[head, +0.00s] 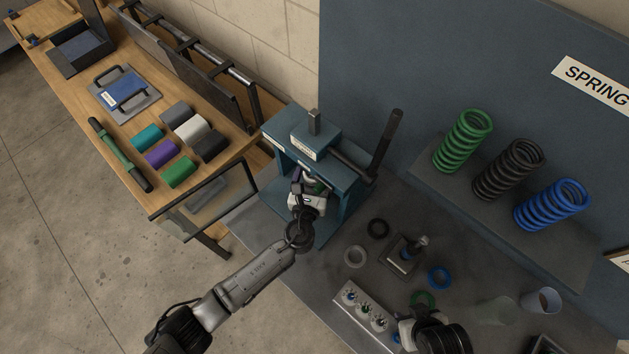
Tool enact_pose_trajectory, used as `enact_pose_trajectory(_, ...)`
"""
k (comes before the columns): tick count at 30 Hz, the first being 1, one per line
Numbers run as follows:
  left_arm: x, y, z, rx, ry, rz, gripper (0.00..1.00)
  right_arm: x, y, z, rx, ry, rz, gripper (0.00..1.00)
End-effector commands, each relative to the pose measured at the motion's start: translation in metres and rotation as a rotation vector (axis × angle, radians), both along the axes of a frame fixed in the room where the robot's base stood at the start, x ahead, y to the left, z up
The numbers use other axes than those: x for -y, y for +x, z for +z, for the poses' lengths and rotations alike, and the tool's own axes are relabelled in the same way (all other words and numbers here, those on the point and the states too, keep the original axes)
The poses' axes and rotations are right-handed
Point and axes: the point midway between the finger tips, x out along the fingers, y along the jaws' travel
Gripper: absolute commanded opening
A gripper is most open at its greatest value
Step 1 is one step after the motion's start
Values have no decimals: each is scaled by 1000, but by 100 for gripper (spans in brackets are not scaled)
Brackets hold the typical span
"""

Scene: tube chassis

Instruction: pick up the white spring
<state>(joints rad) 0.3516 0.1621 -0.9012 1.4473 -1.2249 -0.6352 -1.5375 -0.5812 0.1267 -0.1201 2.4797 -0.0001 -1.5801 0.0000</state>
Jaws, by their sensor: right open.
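I see no white spring in the head view. A green spring (463,141), a black spring (508,170) and a blue spring (552,206) stand upright in a row on the grey ledge (440,178) at the right. My left gripper (312,185) reaches into the teal press (345,201).
Black (378,228), grey (355,256), blue (438,277) and green (423,300) rings lie around a small post on a plate (402,257). A cup (541,300) stands at the right. A wooden bench (75,98) with coloured rolls is at the left.

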Motion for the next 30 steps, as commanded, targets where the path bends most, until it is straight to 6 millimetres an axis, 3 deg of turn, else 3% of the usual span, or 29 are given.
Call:
enact_pose_trajectory(2,0,0,0,0,0,0,72,0,0,0,0,0,0,43)
enact_pose_trajectory(18,0,0,1,2,0,0,22,-3,1,1,2,10,-5,43)
enact_pose_trajectory(30,0,0,10,2,-2,0,22,-3,1,5,2,10,-6,43)
